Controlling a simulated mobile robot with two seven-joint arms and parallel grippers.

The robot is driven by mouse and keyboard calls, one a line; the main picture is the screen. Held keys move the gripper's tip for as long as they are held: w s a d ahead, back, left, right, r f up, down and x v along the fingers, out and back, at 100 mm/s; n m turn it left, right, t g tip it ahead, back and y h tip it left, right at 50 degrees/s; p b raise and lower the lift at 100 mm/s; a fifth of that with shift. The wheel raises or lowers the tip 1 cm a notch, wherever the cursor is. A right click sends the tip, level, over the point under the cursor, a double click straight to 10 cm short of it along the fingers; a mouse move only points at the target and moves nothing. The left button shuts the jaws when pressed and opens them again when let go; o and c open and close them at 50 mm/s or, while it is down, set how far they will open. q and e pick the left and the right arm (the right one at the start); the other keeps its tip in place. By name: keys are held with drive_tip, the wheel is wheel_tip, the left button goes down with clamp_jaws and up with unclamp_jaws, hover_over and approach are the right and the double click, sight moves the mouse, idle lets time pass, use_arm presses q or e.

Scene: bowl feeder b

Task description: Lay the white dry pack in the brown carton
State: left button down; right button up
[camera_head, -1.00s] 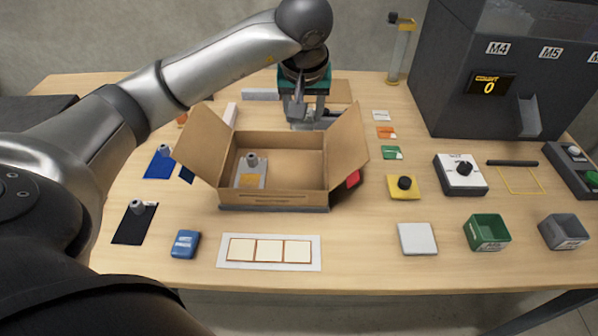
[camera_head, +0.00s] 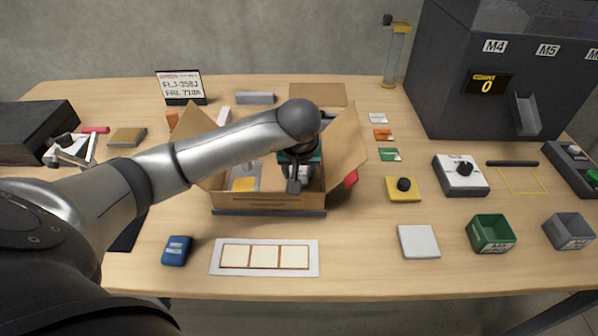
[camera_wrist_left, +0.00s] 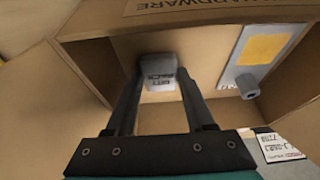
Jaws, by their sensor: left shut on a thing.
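The brown carton (camera_head: 265,201) stands open in the middle of the table, its flaps spread. My left gripper (camera_head: 296,186) reaches down into its right half. In the left wrist view the gripper (camera_wrist_left: 160,84) is shut on the white dry pack (camera_wrist_left: 160,72), a small pale block with dark print held between the fingertips, inside the carton's walls (camera_wrist_left: 120,50). I cannot tell whether the pack touches the carton floor. A grey card with a yellow patch (camera_head: 244,184) lies in the left half; it also shows in the left wrist view (camera_wrist_left: 268,46). My right gripper is not in view.
A blue pack (camera_head: 176,251) and a white three-square strip (camera_head: 264,257) lie in front of the carton. A yellow block with a black knob (camera_head: 403,188) and a white pad (camera_head: 418,241) stand right. A dark machine (camera_head: 460,90) fills the back right.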

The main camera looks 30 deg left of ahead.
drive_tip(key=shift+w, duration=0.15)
use_arm(q)
drive_tip(key=c, duration=0.5)
unclamp_jaws()
drive_tip(key=shift+c, duration=0.2)
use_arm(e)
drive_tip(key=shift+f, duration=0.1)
use_arm(q)
drive_tip(key=shift+r, duration=0.4)
drive_tip(key=p+v, duration=0.2)
drive_tip(key=v, duration=0.9)
drive_tip(key=shift+s+r, duration=0.15)
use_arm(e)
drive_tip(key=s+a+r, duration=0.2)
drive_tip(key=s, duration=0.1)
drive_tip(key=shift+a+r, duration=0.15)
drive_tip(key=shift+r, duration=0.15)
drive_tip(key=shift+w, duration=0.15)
